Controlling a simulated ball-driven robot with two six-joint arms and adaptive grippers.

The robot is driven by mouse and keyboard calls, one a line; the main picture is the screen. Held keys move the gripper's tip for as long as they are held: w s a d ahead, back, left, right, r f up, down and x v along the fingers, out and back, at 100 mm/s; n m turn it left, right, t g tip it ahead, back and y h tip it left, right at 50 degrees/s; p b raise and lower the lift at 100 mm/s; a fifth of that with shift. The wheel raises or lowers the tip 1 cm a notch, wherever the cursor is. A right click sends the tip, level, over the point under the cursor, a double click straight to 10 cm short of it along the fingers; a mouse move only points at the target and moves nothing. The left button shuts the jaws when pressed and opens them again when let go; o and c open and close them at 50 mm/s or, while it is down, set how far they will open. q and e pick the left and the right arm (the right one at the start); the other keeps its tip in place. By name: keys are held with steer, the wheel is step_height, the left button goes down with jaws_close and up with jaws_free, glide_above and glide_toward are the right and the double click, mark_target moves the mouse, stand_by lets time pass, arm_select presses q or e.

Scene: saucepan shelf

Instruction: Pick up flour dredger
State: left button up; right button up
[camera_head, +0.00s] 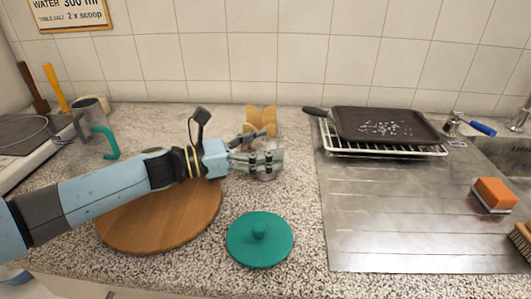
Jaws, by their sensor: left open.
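My left arm reaches in from the left across the counter. My left gripper (273,160) is open, with its fingers pointing right, near the middle of the counter. A small pale grey, metallic-looking item (268,175) shows at and just below the fingers and may be the flour dredger. The fingers cover much of it, so its shape is unclear. I cannot tell whether the fingers touch it. My right gripper is not in view.
A round wooden board (165,225) lies under my arm, with a teal lid (260,240) to its right. A tan wooden item (261,121) stands behind the gripper. A dark tray (385,125) rests on a rack over the steel drainer (400,215). An orange sponge (495,193) lies right.

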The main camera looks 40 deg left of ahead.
arm_select(q)
steer(key=shift+w+d, duration=0.1)
steer(key=shift+w, duration=0.1)
steer(key=c, duration=1.4)
steer(key=shift+r, duration=0.1)
